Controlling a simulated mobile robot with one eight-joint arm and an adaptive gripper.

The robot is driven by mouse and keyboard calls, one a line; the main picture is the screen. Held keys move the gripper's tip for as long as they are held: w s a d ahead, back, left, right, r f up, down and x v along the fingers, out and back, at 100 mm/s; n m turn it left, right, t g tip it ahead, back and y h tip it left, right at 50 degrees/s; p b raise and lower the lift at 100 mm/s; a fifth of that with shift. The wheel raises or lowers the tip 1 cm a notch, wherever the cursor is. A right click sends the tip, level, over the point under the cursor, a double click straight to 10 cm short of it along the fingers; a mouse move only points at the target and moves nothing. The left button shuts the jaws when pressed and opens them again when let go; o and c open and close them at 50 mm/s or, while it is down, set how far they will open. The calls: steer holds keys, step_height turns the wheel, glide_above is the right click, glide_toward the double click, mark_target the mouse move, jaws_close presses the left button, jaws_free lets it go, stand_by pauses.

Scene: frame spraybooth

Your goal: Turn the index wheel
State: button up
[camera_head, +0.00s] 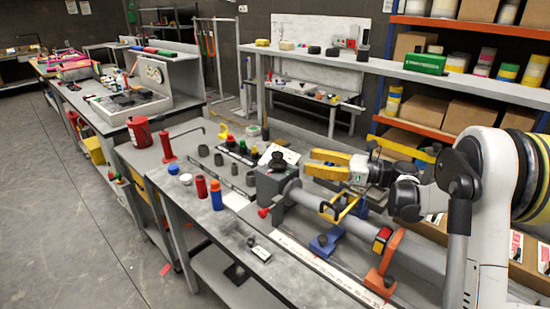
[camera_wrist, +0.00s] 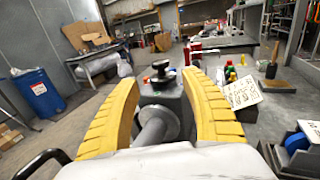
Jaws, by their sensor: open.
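A grey box-shaped head (camera_head: 272,186) stands on the bench with a black knob-like wheel (camera_head: 278,161) on top, which I take as the index wheel. A red knob (camera_head: 263,212) sticks out low on the box's side. My gripper (camera_head: 309,163) is open and empty, just right of the wheel in the head view. In the wrist view, the wheel (camera_wrist: 160,70) and grey box (camera_wrist: 162,92) lie ahead, between the two yellow fingers but beyond their tips. The fingers appear apart from the wheel.
A grey tube (camera_head: 318,202) runs from the box toward the lower right, beneath my gripper, past a blue stand (camera_head: 326,242) and an orange stand (camera_head: 384,262). A white card (camera_wrist: 242,91) is right of the box. Red (camera_head: 202,187) and blue (camera_head: 216,196) bottles stand left of it.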

mark_target(277, 153)
steer(key=b+x, duration=0.3)
steer(key=x, duration=0.7)
steer(key=shift+w+a, duration=0.15)
steer(key=shift+a, duration=0.15)
steer(key=shift+r, duration=0.1)
jaws_close()
steer(key=shift+n+g, duration=0.3)
steer(key=shift+g, duration=0.2)
steer(key=n+g+y+p, duration=0.1)
steer(key=n+g, duration=0.1)
steer(key=g, duration=0.2)
steer(key=shift+n+p, duration=0.3)
steer(key=shift+p, duration=0.05)
steer(key=shift+n+g+p, duration=1.05)
steer(key=shift+n+g, duration=0.95)
steer(key=shift+g, duration=1.4)
